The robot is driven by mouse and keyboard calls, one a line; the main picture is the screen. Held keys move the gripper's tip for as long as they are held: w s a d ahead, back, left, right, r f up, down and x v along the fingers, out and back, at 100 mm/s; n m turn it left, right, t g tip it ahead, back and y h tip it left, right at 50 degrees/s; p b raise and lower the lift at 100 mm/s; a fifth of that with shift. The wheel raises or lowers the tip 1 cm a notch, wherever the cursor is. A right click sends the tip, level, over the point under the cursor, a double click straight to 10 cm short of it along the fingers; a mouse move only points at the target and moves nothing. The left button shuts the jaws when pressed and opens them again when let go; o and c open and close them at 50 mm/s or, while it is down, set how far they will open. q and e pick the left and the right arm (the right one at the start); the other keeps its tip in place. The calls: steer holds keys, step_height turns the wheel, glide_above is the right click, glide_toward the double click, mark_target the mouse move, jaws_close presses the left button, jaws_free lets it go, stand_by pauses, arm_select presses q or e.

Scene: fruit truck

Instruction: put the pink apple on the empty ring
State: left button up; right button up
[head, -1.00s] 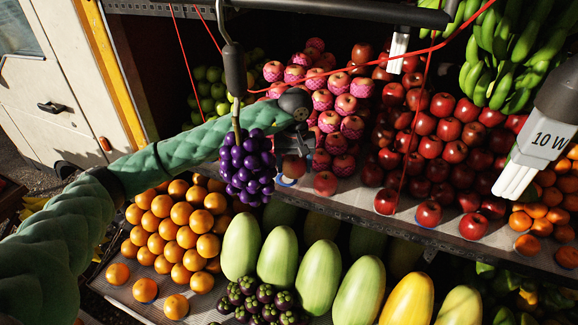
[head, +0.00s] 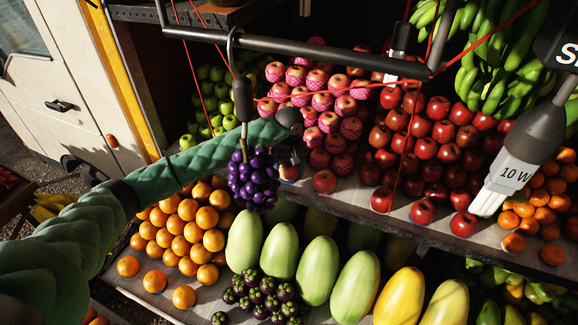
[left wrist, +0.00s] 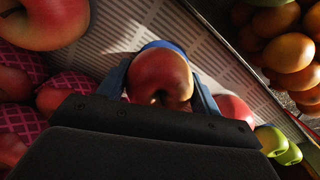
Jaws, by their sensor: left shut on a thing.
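The pink apple (left wrist: 158,72) sits between the two fingers of my left gripper (left wrist: 160,88), which is shut on it. In the head view, my left gripper (head: 288,157) is at the front of the shelf, with the apple (head: 289,173) partly showing below it. A blue ring (left wrist: 165,44) shows as an arc just beyond the apple in the left wrist view. The rest of the ring is hidden by the apple. I cannot tell whether the apple rests on it. My right gripper is not in view.
Pink apples in nets (head: 318,105) are piled just behind the gripper. Red apples (head: 440,130) stand to the right, and one loose apple (head: 324,181) is close by. Hanging grapes (head: 252,180) are in front of my arm. Oranges (head: 190,230) and melons (head: 280,250) lie below.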

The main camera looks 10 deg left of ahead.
arm_select(q)
steer(key=shift+f, duration=0.2)
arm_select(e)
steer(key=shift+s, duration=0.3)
arm_select(q)
steer(key=shift+f, duration=0.1)
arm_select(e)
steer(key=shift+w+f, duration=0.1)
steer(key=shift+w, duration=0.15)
arm_select(q)
steer(key=o, duration=1.1)
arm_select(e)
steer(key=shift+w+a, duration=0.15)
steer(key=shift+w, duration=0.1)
